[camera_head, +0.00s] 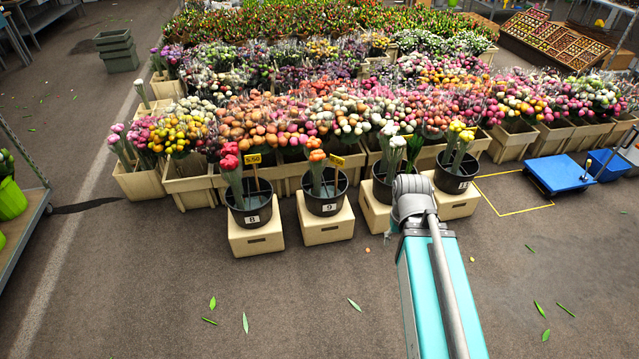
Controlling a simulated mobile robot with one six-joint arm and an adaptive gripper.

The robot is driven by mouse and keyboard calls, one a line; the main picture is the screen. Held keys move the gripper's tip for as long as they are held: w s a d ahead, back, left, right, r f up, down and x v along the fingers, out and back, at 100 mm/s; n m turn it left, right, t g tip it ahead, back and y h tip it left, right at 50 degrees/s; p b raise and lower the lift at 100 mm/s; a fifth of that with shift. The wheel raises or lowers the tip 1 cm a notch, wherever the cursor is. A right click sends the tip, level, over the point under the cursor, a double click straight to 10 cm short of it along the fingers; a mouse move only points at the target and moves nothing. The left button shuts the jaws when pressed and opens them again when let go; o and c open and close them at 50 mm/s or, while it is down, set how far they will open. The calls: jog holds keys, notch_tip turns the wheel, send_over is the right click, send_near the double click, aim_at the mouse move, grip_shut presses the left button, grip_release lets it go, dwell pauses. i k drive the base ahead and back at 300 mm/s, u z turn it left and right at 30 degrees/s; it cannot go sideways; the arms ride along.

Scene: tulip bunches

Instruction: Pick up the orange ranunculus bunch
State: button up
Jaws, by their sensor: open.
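The orange ranunculus bunch (317,162) stands upright in a black bucket marked 9 (313,205). Its heads are orange and its pale green stems go down into the bucket. The bucket sits on a cream crate (325,230), with a small yellow price sign (337,160) at its right side. My arm reaches in from the lower right, its grey joint to the right of this bucket and in front of the third bucket. My gripper does not show; the arm's end is hidden behind the joint.
Bucket 8 (250,217) with pink-red flowers stands left. Another black bucket (381,188) with white flowers and one (455,178) with yellow flowers stand right. Dense flower crates fill the back. A blue platform (558,174) is at right.

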aim_at(317, 161)
jog(key=z, duration=0.05)
jog(key=i, duration=1)
jog(key=u, duration=0.05)
